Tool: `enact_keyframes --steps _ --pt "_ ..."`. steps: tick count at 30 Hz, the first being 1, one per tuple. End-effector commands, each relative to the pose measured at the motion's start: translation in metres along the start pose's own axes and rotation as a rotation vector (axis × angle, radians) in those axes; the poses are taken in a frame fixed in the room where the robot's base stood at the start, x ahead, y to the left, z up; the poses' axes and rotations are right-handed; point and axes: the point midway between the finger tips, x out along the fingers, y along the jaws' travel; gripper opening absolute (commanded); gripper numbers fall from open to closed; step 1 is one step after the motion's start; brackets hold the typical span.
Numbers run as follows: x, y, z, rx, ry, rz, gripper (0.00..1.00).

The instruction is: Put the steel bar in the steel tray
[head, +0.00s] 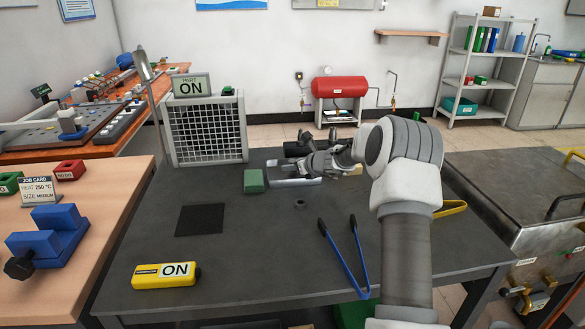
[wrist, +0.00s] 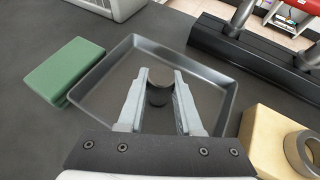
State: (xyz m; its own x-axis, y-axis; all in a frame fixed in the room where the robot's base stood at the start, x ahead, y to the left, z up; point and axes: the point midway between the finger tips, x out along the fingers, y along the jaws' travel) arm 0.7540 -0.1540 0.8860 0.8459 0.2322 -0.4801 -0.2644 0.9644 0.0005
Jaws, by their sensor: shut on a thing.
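My gripper (wrist: 160,86) is over the steel tray (wrist: 219,88) in the wrist view, fingers pointing down towards its floor. It is shut on the steel bar (wrist: 158,95), a dark round piece seen nearly end-on between the fingers. I cannot tell whether the bar touches the tray floor. The tray is a shallow, dark grey square with raised walls. In the head view, the tray (head: 294,183) lies towards the back of the dark table, and my gripper (head: 308,166) is at it, partly hidden by my arm. The bar cannot be made out there.
A green block (wrist: 72,70) sits left of the tray. A tan block (wrist: 265,135) and a grey ring (wrist: 302,152) are at its right. A mesh cage (head: 207,130) stands behind.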

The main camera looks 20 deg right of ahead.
Motion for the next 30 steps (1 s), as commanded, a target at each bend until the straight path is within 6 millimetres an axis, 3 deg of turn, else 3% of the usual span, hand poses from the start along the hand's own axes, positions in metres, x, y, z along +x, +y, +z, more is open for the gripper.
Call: enact_keyframes --steps 3,4,9,21,30 --pt "0.002 0.000 -0.003 0.000 -0.001 0.000 0.00" --pt "0.002 0.000 -0.003 0.000 0.000 0.000 0.38" --pt "0.001 0.000 -0.003 0.000 0.000 0.000 0.64" --pt "-0.004 -0.001 0.002 0.000 0.000 -0.001 0.64" --pt "-0.058 -0.001 0.001 0.001 0.000 -0.003 0.64"
